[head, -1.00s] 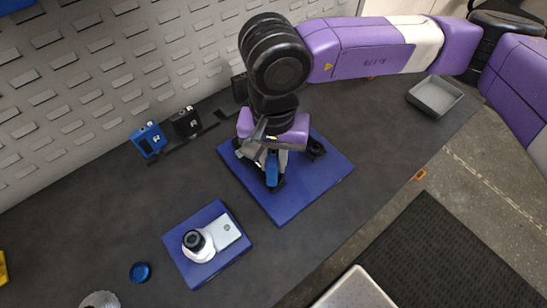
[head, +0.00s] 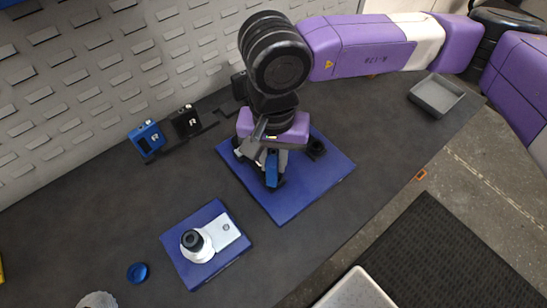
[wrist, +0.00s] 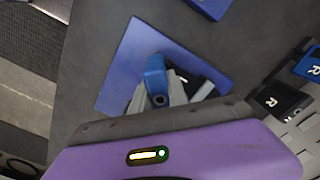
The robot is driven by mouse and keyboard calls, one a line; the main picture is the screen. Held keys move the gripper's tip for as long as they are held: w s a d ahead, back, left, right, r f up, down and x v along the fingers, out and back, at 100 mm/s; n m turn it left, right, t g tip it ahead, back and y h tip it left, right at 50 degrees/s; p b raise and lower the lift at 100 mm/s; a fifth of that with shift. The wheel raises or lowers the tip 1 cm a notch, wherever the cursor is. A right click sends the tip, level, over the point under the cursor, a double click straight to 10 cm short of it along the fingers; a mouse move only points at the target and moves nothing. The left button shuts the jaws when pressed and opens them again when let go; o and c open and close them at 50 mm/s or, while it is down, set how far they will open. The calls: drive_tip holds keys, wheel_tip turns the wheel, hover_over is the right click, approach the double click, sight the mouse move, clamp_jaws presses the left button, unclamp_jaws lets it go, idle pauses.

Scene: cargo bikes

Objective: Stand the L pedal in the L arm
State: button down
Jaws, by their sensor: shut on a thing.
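My gripper (head: 268,158) points down over the large blue board (head: 325,180), shut on a blue block taken as the L pedal (head: 272,172). The block stands upright, its lower end at or just above a black part on the board. I cannot tell whether it is seated there. In the wrist view the blue pedal (wrist: 157,72) shows between the grey fingers (wrist: 160,98), with a black and white part (wrist: 205,88) beside it. My gripper hides most of the L arm, and no L mark is legible.
A blue block marked R (head: 147,138) and a black one marked R (head: 186,122) stand by the back wall. A black round part (head: 316,148) sits on the board's right side. A smaller blue board (head: 190,268) holds a white piece. A grey tray (head: 437,95) stands right.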

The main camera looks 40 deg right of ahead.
drive_tip(key=c, duration=1.2)
unclamp_jaws()
drive_tip(key=shift+r+b, duration=0.4)
drive_tip(key=shift+r, duration=3.5)
